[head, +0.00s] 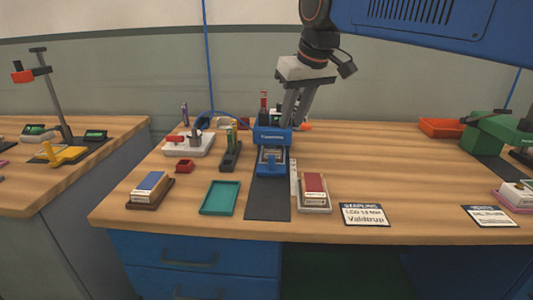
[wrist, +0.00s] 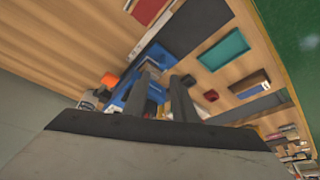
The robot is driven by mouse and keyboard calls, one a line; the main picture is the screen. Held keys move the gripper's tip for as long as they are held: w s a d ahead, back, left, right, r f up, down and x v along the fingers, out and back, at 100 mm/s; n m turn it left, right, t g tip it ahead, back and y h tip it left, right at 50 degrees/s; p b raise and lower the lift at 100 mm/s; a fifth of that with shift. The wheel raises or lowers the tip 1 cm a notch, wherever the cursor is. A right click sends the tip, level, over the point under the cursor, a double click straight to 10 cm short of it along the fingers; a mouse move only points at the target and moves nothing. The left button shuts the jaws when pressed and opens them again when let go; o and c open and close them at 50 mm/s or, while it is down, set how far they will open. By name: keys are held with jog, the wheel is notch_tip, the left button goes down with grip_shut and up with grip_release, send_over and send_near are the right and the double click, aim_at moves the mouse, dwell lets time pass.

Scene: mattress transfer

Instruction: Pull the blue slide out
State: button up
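The blue machine (head: 272,134) stands on a dark mat on the wooden bench. The blue slide (head: 270,168) is at its front, low over the mat, with a pale framed part on it. My gripper (head: 292,118) hangs down just behind and to the right of the machine's top. In the wrist view, the two dark fingers of my gripper (wrist: 161,98) stand apart with nothing clearly held between them. The blue machine (wrist: 134,82) shows beyond the fingers, partly hidden by them. I cannot tell whether a finger touches the machine.
A teal tray (head: 220,198) lies left of the dark mat (head: 268,204). A block with a red top (head: 313,186) is close on the right, and one with a blue top (head: 150,186) on the left. Bottles stand behind the machine.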

aim_at(272, 157)
jog(key=x, duration=0.5)
jog(key=a+x, duration=0.1)
jog(key=x, duration=0.5)
jog(key=w+x, duration=0.1)
jog(key=x, duration=0.5)
jog(key=shift+w+a+r, duration=0.1)
jog(key=shift+a+r, duration=0.05)
jog(key=shift+a, duration=0.3)
grip_shut()
